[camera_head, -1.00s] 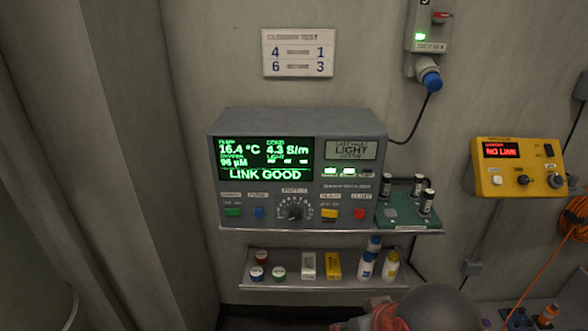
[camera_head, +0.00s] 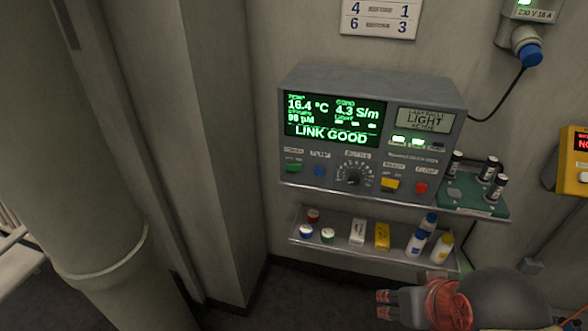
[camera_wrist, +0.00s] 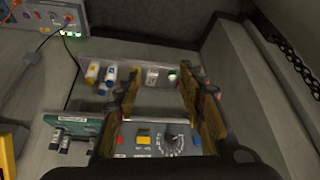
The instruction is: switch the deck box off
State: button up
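The deck box (camera_head: 375,90) is a grey instrument on a wall shelf. Its lit green display (camera_head: 333,115) reads LINK GOOD. Along its lower front are a green switch (camera_head: 293,168), a blue button (camera_head: 319,171), a dial (camera_head: 354,174), a yellow switch (camera_head: 389,185) and a red button (camera_head: 421,188). My gripper (camera_head: 381,304) is low in front, below the lower shelf and apart from the box. In the wrist view my gripper (camera_wrist: 160,98) is open and empty. The deck box front (camera_wrist: 150,152) shows inverted there; the green switch is not visible there.
The lower shelf (camera_head: 335,240) holds small jars, cartons and bottles. A green tray (camera_head: 470,195) with several dark cylinders stands right of the box. A yellow box (camera_head: 572,165) is at the right edge. A thick pipe (camera_head: 80,200) stands at left. The floor between is clear.

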jog(key=c, duration=0.3)
